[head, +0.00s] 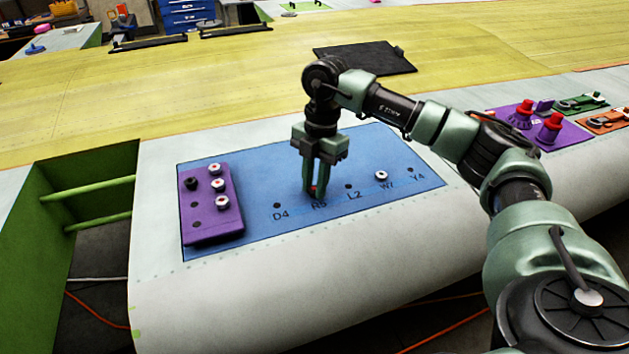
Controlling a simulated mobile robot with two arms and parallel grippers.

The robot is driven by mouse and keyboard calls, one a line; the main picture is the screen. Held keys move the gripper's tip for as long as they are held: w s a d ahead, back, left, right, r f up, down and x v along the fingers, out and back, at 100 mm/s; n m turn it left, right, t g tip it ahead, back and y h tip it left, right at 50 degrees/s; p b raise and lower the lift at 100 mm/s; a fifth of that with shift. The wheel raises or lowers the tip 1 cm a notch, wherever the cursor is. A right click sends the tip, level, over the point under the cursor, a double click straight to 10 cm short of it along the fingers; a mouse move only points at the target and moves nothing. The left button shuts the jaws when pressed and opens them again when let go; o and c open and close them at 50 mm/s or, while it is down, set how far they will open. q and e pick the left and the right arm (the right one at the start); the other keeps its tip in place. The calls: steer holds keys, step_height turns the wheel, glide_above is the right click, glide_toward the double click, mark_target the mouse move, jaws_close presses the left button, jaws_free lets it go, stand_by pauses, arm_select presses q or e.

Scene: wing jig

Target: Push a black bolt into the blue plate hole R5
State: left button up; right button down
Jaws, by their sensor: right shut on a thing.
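The blue plate (310,232) lies on the pale wing surface, with a row of holes labelled D4, R5, L2, W7 and Y4. My right gripper (316,188) points down at the plate just above the R5 label. It is shut on a small dark thing with a bit of red, apparently a black bolt (312,190), mostly hidden between the fingertips. The fingers hide hole R5, so I cannot tell whether the bolt is in it. Holes D4 (277,205) and L2 (348,186) look empty. A white bolt (381,175) sits at W7. My left gripper is not in view.
A purple block (211,225) on the plate's left holds three white bolts (218,184) and a black bolt (190,183). A black flat panel (365,58) lies behind. A purple fixture with red knobs (521,115) stands at right. The plate's front strip is clear.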

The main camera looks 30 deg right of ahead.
steer(key=c, duration=1.1)
jaws_free()
steer(key=shift+c, duration=0.2)
step_height(320, 180, up, 15)
steer(key=d+p, duration=0.1)
steer(key=p, duration=0.3)
steer(key=shift+w+f, duration=0.15)
